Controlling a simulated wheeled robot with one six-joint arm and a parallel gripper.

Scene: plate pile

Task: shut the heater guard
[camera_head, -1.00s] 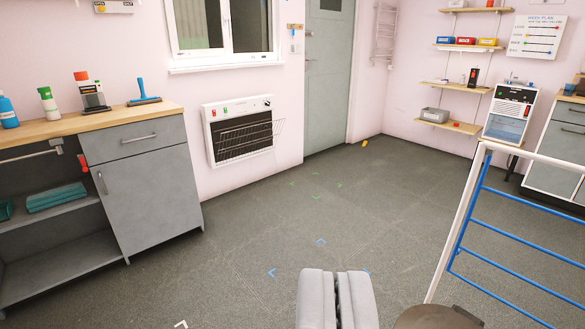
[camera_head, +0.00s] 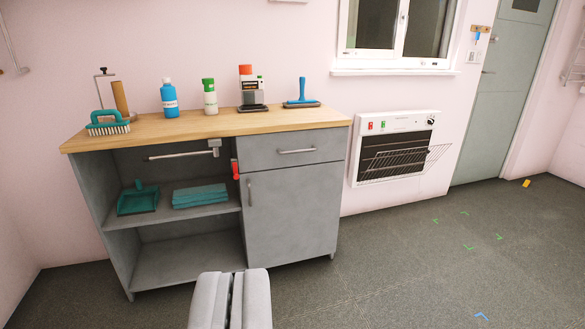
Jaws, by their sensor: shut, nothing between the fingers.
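The heater (camera_head: 396,147) is a white wall unit with a dark opening, mounted low on the pink wall right of the cabinet. Its wire guard (camera_head: 408,161) stands out from the front at the right side, so it is partly open. Red and green switches and a dark knob sit along the heater's top. My gripper (camera_head: 238,275) is shut and empty at the bottom of the view, in front of the cabinet. It is well apart from the heater and to its left.
A grey cabinet (camera_head: 292,205) with a wooden top (camera_head: 215,126) stands left of the heater. Bottles, a brush and tools stand on it. A grey door (camera_head: 497,105) is to the right of the heater. The floor (camera_head: 400,265) before the heater is clear apart from small coloured marks.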

